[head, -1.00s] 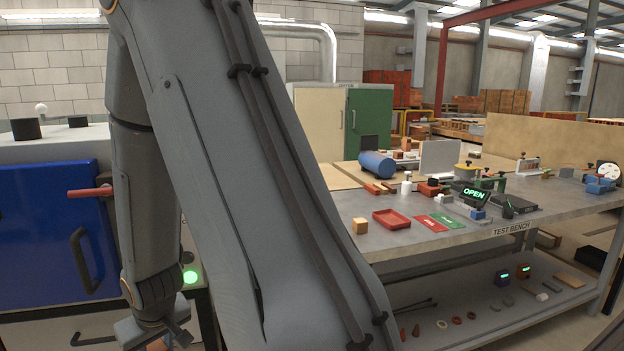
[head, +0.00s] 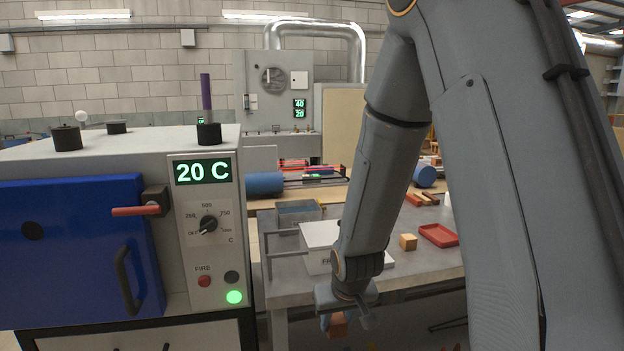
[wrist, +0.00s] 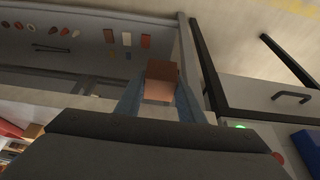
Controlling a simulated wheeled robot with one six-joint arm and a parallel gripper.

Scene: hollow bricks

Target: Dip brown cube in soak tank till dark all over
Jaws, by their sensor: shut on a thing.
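My gripper (head: 345,318) hangs low in front of the bench edge in the head view, partly hidden by its own wrist. It is shut on the brown cube (head: 338,326). In the wrist view the cube (wrist: 162,70) sits between the two blue fingers; one face is darker brown, the nearer face paler, and I cannot tell whether that is wetness or shade. An open, grey-blue tank (head: 299,209), which looks like the soak tank, stands on the bench behind and left of my gripper. The cube is well apart from it and lower.
A furnace with a blue door (head: 70,245) and a 20 C display (head: 203,171) stands close on the left. A white box (head: 318,236) and grey rail (head: 270,240) are by the tank. An orange cube (head: 408,242) and red tray (head: 438,235) lie right.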

